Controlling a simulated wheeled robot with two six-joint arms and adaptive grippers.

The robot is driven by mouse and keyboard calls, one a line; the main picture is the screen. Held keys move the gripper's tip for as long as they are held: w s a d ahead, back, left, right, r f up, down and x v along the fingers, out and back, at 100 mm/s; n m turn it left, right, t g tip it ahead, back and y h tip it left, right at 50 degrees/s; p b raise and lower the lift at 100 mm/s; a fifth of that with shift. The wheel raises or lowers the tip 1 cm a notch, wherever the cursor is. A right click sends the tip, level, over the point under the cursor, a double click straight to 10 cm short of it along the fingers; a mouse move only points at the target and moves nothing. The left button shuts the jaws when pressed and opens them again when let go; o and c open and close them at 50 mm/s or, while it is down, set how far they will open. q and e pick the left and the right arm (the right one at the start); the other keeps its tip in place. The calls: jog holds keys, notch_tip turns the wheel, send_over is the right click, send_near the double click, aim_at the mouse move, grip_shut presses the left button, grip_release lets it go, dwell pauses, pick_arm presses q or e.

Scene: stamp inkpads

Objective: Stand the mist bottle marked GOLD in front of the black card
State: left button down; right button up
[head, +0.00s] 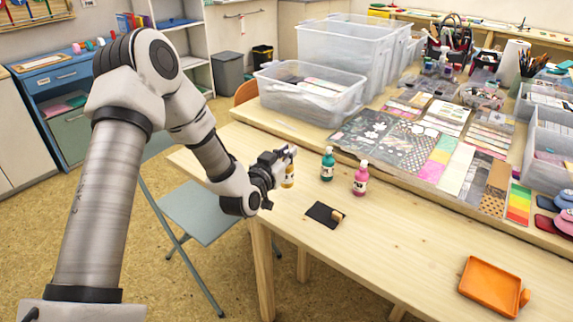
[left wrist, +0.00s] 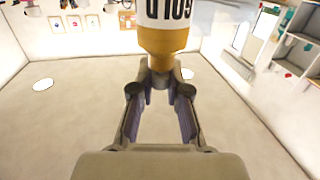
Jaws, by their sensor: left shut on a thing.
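My left gripper (head: 277,168) is shut on the mist bottle marked GOLD (head: 288,180), a small bottle with a gold-yellow body partly hidden by the fingers. In the left wrist view, the bottle (left wrist: 166,12) shows a white label with part of its lettering upside down, and a gold part between the fingertips (left wrist: 160,72). The bottle looks roughly upright near the table's left side; whether its base touches the table is unclear. The black card (head: 322,213) lies flat on the table, right of and nearer than the gripper, with a small wooden piece (head: 338,216) at its right edge.
A green bottle (head: 327,165) and a pink bottle (head: 361,179) stand behind the card, right of my gripper. An orange tray (head: 490,287) lies at the front right. Patterned sheets and clear bins (head: 310,97) line the raised back shelf.

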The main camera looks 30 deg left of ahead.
pick_arm(q)
jog(key=shift+w+a+f, duration=0.1)
jog(key=shift+w+f, duration=0.05)
jog(key=shift+f, duration=1.65)
jog(key=shift+b, duration=0.35)
jog(key=c, duration=1.2)
grip_release()
jog(key=shift+f, duration=0.15)
jog(key=shift+o, duration=0.2)
jog(key=shift+r, duration=0.35)
jog(key=s+d, duration=0.1)
jog(key=s, duration=1.1)
jog(key=shift+d+r+p, duration=0.15)
jog(key=shift+d+p, duration=0.1)
jog(key=shift+p, duration=0.2)
